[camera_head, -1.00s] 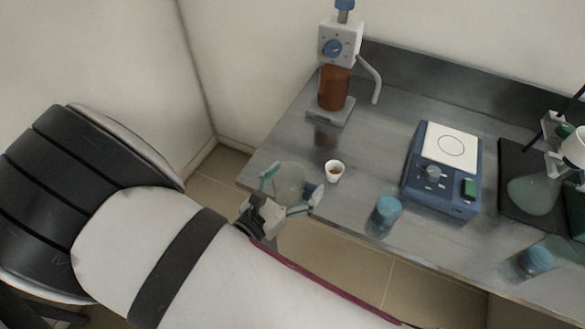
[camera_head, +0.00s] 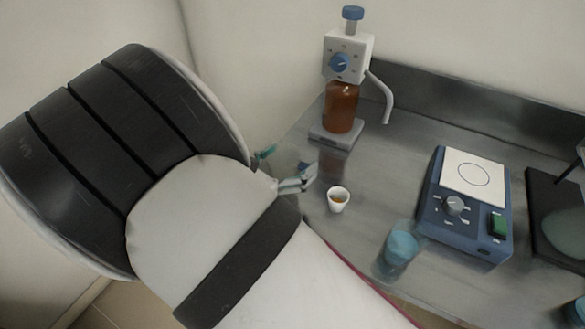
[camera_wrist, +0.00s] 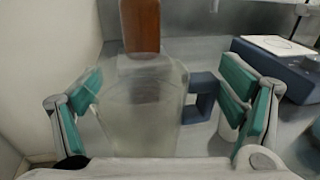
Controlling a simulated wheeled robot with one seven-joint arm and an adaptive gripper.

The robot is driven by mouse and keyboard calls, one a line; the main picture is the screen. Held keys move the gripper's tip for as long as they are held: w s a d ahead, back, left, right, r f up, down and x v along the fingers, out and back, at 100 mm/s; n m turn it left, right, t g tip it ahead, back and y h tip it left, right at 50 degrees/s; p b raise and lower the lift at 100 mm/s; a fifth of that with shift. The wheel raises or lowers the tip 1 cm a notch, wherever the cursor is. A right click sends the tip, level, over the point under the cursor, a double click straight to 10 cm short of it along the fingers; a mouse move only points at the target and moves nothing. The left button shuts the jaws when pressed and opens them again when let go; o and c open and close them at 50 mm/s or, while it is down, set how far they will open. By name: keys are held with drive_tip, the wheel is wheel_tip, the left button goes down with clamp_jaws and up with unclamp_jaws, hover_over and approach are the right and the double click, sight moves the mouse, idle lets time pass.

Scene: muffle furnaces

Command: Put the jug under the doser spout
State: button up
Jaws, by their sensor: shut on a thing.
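The jug (camera_wrist: 140,105) is clear, with a blue square handle (camera_wrist: 205,98) on its right side in the wrist view. My gripper (camera_wrist: 160,108) has a green-padded finger on each side and is shut on the jug. In the head view my gripper (camera_head: 283,172) and the jug are at the bench's left end, partly hidden by my arm. The doser (camera_head: 345,65) is a white head with a blue knob on an amber bottle (camera_head: 341,108). Its pale spout (camera_head: 384,97) curves down on the right. The jug is in front of the doser, apart from the spout.
A small white cup (camera_head: 339,201) with brown contents stands just right of my gripper. The bench (camera_head: 385,160) is clear below the spout. A wall closes the left side.

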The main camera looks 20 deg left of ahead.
sight(294, 162)
drive_tip(key=shift+w+a+f, duration=0.1)
drive_tip(key=shift+w+a, duration=0.3)
drive_tip(key=shift+w, duration=0.35)
drive_tip(key=shift+f+b, duration=0.15)
drive_tip(key=shift+b, duration=0.15)
drive_tip(key=shift+f+b, duration=0.9)
drive_tip(key=shift+f, duration=0.65)
drive_tip(key=shift+f, duration=0.2)
drive_tip(key=o, duration=1)
drive_tip(key=shift+c, duration=0.2)
